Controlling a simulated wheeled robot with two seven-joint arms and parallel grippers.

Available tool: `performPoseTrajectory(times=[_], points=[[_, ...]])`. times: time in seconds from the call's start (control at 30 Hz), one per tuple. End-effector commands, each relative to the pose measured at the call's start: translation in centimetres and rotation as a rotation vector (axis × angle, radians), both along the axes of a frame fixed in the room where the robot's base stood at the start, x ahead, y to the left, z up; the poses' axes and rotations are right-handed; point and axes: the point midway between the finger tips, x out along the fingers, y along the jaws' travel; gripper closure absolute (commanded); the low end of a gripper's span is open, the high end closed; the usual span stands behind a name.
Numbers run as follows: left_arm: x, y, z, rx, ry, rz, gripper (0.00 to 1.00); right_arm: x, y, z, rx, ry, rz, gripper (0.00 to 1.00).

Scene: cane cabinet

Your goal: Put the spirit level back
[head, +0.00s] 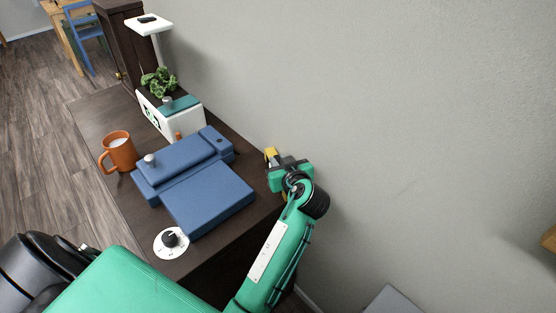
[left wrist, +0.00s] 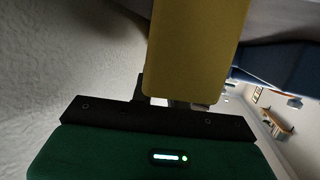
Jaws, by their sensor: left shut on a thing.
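The yellow spirit level (head: 271,153) is held by my left gripper (head: 277,161) beside the dark cabinet's right edge, close to the wall. Only a small yellow part of it shows in the head view. In the left wrist view the spirit level (left wrist: 196,50) is a broad yellow bar standing out from the gripper. The jaws are shut on it and are largely hidden behind it. My right gripper is not in view.
The dark cabinet top (head: 100,115) carries a blue boxy object (head: 208,195), an orange mug (head: 120,153), a white dial (head: 171,242) with a black knob, a white box (head: 183,122) and a green plant (head: 160,82). The grey wall (head: 400,100) bounds the right side.

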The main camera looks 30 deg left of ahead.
Motion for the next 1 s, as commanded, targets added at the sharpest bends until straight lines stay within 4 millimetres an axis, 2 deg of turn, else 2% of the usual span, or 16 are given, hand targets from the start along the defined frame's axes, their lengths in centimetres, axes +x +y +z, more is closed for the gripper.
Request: performPoseTrajectory(times=[0.4,0.43,0.53,1.0], points=[[-0.02,-0.22,-0.3,-0.003,0.0,-0.003,1.0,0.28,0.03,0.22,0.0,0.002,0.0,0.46],[-0.02,-0.22,-0.32,-0.003,0.001,-0.003,0.82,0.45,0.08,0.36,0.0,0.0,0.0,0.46],[-0.02,-0.21,-0.27,-0.003,0.001,-0.003,0.62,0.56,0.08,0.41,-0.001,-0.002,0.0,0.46],[0.12,-0.04,0.13,-0.003,0.001,-0.003,0.62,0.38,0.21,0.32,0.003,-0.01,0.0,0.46]])
